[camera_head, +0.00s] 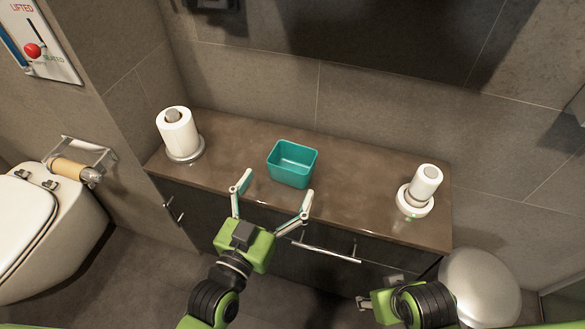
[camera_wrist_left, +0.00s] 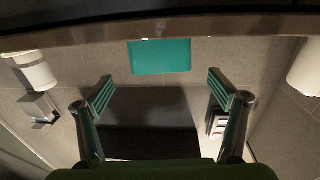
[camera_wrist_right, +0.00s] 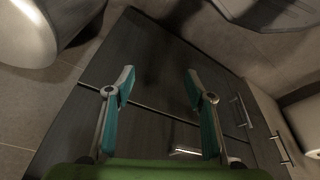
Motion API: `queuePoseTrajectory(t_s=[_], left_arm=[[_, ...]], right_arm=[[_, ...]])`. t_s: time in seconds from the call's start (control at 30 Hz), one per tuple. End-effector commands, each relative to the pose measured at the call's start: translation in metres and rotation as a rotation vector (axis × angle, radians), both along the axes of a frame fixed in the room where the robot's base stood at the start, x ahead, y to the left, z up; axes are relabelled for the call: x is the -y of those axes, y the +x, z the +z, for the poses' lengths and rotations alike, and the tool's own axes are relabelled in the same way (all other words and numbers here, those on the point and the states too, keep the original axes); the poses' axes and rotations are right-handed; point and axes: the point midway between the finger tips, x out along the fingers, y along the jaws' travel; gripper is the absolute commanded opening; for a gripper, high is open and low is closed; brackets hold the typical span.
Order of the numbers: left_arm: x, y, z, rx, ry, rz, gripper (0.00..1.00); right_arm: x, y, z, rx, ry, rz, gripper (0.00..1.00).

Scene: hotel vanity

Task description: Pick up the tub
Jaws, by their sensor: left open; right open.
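The tub (camera_head: 292,163) is a teal, open-topped rectangular container. It stands upright on the brown vanity counter (camera_head: 235,143), near its middle. It also shows in the left wrist view (camera_wrist_left: 160,57), ahead of and between the fingers. My left gripper (camera_head: 272,195) is open and empty at the counter's front edge, just in front of the tub and apart from it. In the left wrist view the gripper's fingers (camera_wrist_left: 165,90) are spread wide. My right gripper (camera_wrist_right: 158,85) is open and empty, low in front of the cabinet doors. Its fingers are barely visible in the head view.
A paper roll on a stand (camera_head: 178,133) is at the counter's left, and another roll on a white base (camera_head: 420,188) is at its right. A toilet (camera_head: 40,225) is at the left and a rounded bin (camera_head: 480,285) at the right. Counter beside the tub is clear.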

Motion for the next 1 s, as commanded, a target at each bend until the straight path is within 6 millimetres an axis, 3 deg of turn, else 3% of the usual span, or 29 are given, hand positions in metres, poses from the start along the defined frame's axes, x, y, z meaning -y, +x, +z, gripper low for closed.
queuePoseTrajectory(t_s=[0.1, 0.37, 0.47, 0.63, 0.97, 1.0], left_arm=[[0.008, 0.020, 0.000, 0.003, -0.001, 0.001, 0.88], [0.016, 0.037, 0.000, 0.001, 0.001, 0.000, 0.88], [0.020, 0.049, -0.001, 0.001, -0.001, 0.000, 0.88], [0.029, 0.073, 0.000, 0.001, -0.001, 0.000, 0.88], [0.033, 0.081, 0.000, -0.001, 0.000, 0.000, 0.88], [0.033, 0.081, 0.000, -0.001, 0.000, 0.000, 0.83]], right_arm=[[0.001, -0.002, 0.009, 0.006, 0.000, 0.000, 0.49], [0.001, -0.005, 0.019, 0.011, 0.000, -0.001, 0.49], [0.002, -0.008, 0.030, 0.019, 0.001, -0.002, 0.49], [0.002, -0.011, 0.031, 0.018, 0.000, -0.002, 0.49], [0.002, -0.010, 0.030, 0.018, 0.000, -0.002, 0.49], [0.002, -0.010, 0.030, 0.018, 0.000, -0.002, 0.49]])
